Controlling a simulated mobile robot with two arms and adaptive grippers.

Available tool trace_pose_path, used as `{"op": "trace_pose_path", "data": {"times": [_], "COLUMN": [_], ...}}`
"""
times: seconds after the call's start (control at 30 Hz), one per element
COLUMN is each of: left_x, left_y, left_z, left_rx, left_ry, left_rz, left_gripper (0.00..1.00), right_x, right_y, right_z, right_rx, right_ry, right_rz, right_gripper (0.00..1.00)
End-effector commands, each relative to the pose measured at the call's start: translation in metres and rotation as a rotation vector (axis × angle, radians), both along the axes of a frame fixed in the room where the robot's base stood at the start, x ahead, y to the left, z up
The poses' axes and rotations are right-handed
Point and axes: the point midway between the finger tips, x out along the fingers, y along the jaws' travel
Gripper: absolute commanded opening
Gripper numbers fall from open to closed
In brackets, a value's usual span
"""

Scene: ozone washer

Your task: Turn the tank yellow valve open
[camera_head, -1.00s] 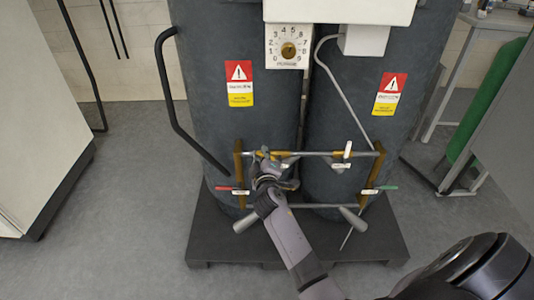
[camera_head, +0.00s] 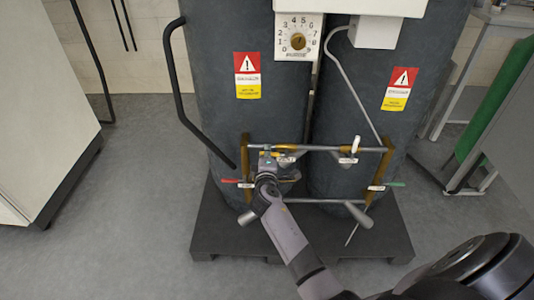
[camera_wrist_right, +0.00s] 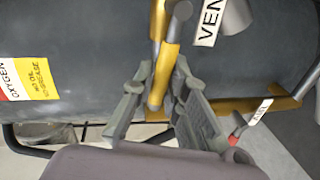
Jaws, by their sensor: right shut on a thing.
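The yellow valve handle (camera_wrist_right: 163,75) is a short bar hanging from a grey pipe fitting in the right wrist view. My right gripper (camera_wrist_right: 158,90) has its two grey fingers on either side of this handle and is shut on it. In the head view my right gripper (camera_head: 267,160) is at the left part of the pipe frame, in front of the left tank (camera_head: 220,120), and covers most of the handle. A white tag reading "VEN..." (camera_wrist_right: 208,22) hangs beside the handle. My left gripper is not in view.
A red-handled valve (camera_head: 231,181) is just left of my gripper. A white-handled valve (camera_head: 355,145) and a green-handled valve (camera_head: 395,184) are on the right. A bent black handrail (camera_head: 171,75) rises at left. The tanks stand on a dark pallet (camera_head: 225,238). The floor at left is clear.

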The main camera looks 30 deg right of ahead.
Motion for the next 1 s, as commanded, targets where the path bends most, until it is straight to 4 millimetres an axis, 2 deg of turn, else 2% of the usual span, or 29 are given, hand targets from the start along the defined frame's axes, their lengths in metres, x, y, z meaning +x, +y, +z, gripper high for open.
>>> {"op": "trace_pose_path", "data": {"times": [0.2,0.23,0.53,0.73,0.83,1.0], "left_x": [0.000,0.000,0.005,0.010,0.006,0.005], "left_y": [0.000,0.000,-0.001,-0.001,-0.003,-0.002], "left_z": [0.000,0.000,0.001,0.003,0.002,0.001], "left_rx": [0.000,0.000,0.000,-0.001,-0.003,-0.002], "left_ry": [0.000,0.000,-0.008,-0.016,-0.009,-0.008], "left_rz": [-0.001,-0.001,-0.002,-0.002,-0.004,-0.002], "left_gripper": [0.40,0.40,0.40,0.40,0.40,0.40], "right_x": [0.001,0.001,0.000,0.000,-0.001,-0.016], "right_y": [0.000,0.000,0.000,0.000,0.001,0.009], "right_z": [0.001,0.001,0.000,0.000,0.000,0.003], "right_rx": [0.000,0.000,0.001,0.002,0.002,0.003], "right_ry": [-0.003,-0.003,-0.002,-0.001,-0.001,-0.001], "right_rz": [0.002,0.002,0.000,0.001,0.001,0.001], "right_gripper": [0.00,0.16,0.35,0.35,0.35,0.35]}}
